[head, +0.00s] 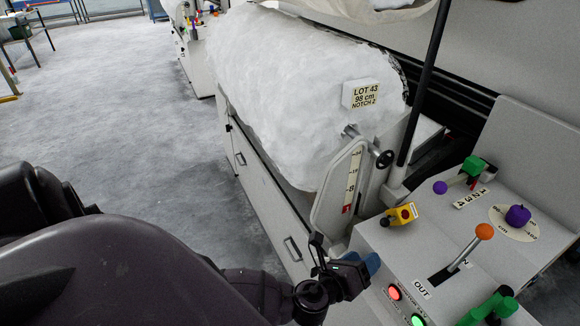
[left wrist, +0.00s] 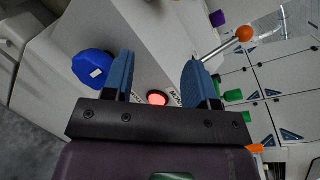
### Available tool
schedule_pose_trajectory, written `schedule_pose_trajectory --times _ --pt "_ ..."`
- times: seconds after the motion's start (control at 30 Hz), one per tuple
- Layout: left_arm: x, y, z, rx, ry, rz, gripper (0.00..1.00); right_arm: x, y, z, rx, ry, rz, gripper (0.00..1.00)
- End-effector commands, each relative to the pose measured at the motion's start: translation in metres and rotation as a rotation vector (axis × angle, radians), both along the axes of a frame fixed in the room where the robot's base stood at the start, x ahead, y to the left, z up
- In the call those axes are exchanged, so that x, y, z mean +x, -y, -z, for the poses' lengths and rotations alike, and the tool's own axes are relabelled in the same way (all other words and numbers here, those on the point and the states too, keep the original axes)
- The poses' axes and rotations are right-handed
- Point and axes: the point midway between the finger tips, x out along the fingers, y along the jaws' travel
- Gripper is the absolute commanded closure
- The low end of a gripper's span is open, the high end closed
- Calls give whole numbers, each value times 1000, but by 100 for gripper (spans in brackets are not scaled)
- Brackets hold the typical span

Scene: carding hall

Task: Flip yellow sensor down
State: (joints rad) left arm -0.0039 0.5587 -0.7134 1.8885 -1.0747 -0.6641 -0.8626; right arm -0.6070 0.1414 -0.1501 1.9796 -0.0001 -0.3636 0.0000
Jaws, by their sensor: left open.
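The yellow sensor (head: 401,215), with a round red spot on its face, sits at the left back edge of the grey control console (head: 400,255), at the foot of the scale plate. I cannot make it out in the left wrist view. My left gripper (head: 372,264) is over the console's left edge, in front of the sensor and apart from it. In the left wrist view the blue fingers (left wrist: 160,82) are spread with nothing between them; a lit red lamp (left wrist: 157,98) shows beyond the gap. My right gripper is not in view.
An orange-knobbed lever (head: 484,232), a purple knob (head: 518,215) and green handles (head: 490,309) stand on the console. A blue knob (left wrist: 92,68) is beside the left finger in the wrist view. A large white fibre roll (head: 300,90) lies behind. Open floor (head: 110,110) spreads left.

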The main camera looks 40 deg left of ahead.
Motion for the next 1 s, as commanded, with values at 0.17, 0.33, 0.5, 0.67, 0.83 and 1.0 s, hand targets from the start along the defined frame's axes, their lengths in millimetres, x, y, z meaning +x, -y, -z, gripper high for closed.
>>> schedule_pose_trajectory --times 0.17,0.33,0.5,0.67,0.83,1.0 --pt "3 2 2 -277 -86 -24 48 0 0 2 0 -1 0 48" --pt "2 3 8 -542 -169 -61 48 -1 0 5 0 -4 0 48" --pt "-3 3 15 -805 -249 -110 48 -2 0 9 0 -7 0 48" --pt "-8 1 22 -1052 -315 -166 48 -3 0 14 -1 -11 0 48" --pt "-17 -4 30 -1309 -375 -236 48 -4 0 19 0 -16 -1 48" --pt "-28 -11 41 -1564 -421 -318 48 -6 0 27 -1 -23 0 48"
